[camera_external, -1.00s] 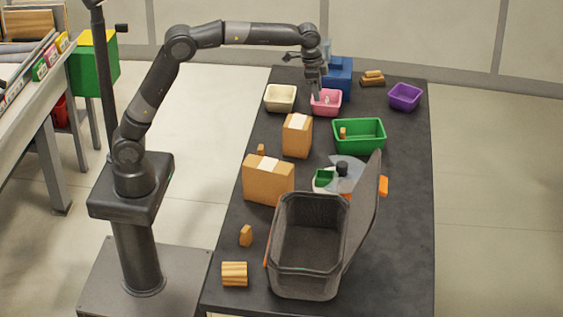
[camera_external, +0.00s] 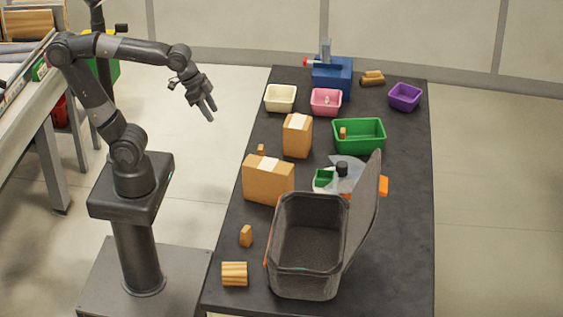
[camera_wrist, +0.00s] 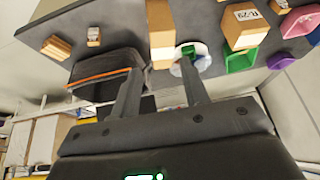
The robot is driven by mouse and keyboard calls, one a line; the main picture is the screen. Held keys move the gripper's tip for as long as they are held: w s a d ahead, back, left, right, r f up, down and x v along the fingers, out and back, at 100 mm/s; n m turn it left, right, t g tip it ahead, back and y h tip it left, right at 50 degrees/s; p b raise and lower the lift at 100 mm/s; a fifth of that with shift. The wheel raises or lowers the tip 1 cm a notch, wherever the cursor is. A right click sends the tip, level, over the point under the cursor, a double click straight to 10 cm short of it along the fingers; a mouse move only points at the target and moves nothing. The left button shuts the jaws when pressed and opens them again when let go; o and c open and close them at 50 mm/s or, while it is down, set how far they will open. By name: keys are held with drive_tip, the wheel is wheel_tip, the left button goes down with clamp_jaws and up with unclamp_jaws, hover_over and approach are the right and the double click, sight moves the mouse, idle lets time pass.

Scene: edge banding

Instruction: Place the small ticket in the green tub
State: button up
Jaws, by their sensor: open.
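The green tub (camera_external: 362,148) stands right of centre on the dark table in the external view, with a small wooden piece (camera_external: 343,132) inside at its left. It also shows in the wrist view (camera_wrist: 240,63). The pink tub (camera_external: 325,110) stands behind it to the left, holding a small white thing (camera_external: 327,99); I cannot tell whether this is the ticket. No other clear ticket shows. My gripper (camera_external: 209,113) is open and empty, in the air left of the table, apart from all the tubs. Its two fingers (camera_wrist: 160,80) stand spread in the wrist view.
Cream (camera_external: 280,104) and purple (camera_external: 404,103) tubs flank the pink one. A blue machine (camera_external: 334,80) stands at the back. Cardboard boxes (camera_external: 268,183) line the left side. A grey bin (camera_external: 307,285) with its lid raised fills the front. Table space right of the green tub is clear.

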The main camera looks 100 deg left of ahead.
drive_tip(key=s+d+f, duration=0.1)
drive_tip(key=s+f, duration=0.3)
drive_tip(key=s, duration=0.1)
drive_tip(key=shift+s+d+t, duration=0.2)
drive_tip(key=shift+s+t, duration=0.05)
drive_tip(key=shift+t, duration=0.05)
